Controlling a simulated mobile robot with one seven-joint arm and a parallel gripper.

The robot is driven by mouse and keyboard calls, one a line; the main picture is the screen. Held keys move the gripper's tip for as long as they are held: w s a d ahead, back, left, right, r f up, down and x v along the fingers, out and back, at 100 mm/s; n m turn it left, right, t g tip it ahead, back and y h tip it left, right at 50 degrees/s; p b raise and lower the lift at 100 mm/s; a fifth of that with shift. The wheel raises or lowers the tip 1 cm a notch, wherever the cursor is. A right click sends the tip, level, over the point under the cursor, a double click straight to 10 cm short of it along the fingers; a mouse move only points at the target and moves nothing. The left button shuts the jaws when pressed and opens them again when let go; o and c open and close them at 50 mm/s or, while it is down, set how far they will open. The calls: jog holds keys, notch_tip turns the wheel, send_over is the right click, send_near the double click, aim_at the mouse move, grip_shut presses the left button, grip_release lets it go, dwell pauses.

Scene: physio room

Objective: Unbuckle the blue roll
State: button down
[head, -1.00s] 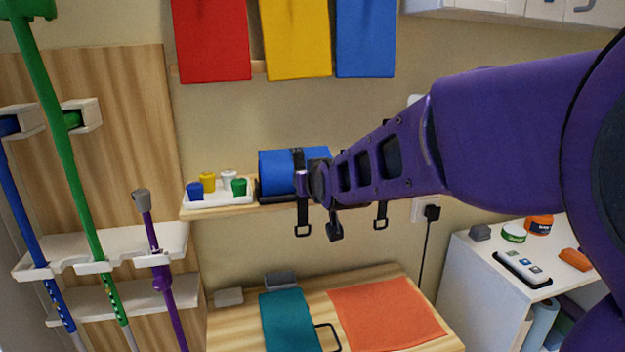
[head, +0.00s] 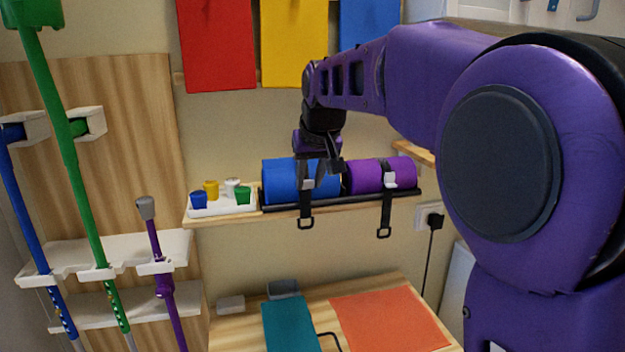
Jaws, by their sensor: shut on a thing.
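The blue roll (head: 279,181) lies on the wall shelf, left of the purple roll (head: 365,177). A black strap (head: 305,209) hangs from its front, with a ring at its lower end. A pale buckle (head: 308,184) shows on the strap at the front of the roll. My gripper (head: 319,172) reaches down from above onto the right part of the blue roll. It is shut on the buckle, whose upper part and strap the fingers partly hide. The exact grip is too small to make out.
The purple roll has its own strap and pale buckle (head: 390,180). A white tray (head: 222,211) with several coloured cups stands left of the rolls on the shelf (head: 215,220). Coloured bands hang above.

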jog(key=shift+f, duration=0.1)
dwell(0.3)
jog(key=c, duration=0.6)
grip_release()
jog(key=v, duration=1.7)
jog(key=shift+r, duration=0.3)
